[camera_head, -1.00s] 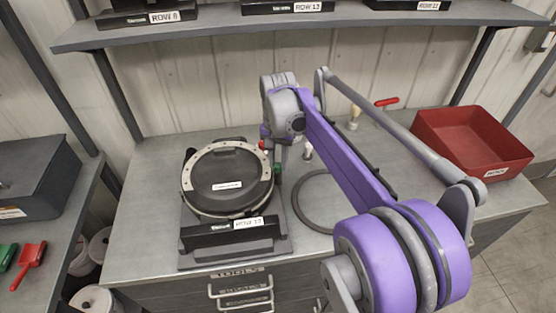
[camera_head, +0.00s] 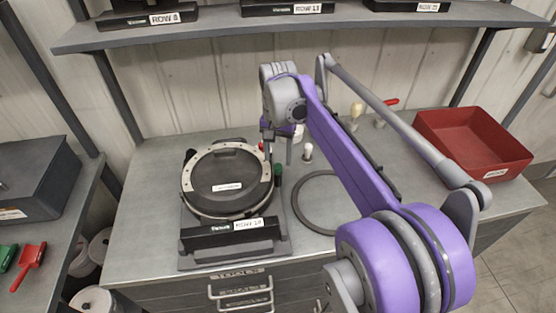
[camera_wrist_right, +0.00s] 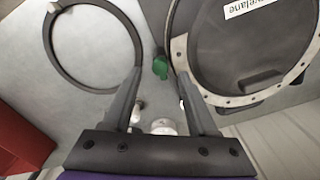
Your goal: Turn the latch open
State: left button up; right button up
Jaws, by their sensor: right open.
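The seed meter (camera_head: 227,180) sits on the bench at centre left, a round dark housing with a pale bolted ring. A small green handle (camera_head: 278,169), which looks like the latch, stands at its right edge. It also shows in the right wrist view (camera_wrist_right: 160,67), between the fingertips in the picture but apart from both. My right gripper (camera_head: 278,150) is open and empty, just behind the green handle in the head view. Its spread fingers show in the wrist view (camera_wrist_right: 159,76). My left gripper is not in view.
A dark ring (camera_head: 299,204) lies flat right of the meter. Small white-topped items (camera_head: 308,152) stand behind it. A red bin (camera_head: 472,144) is at the bench's right. A shelf (camera_head: 330,22) with labelled black units spans the back. The front right bench is partly hidden by my arm.

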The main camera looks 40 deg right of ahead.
aim_at(278, 166)
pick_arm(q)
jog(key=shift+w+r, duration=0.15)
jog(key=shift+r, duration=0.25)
pick_arm(e)
notch_tip(278, 166, up, 8)
dwell(0.4)
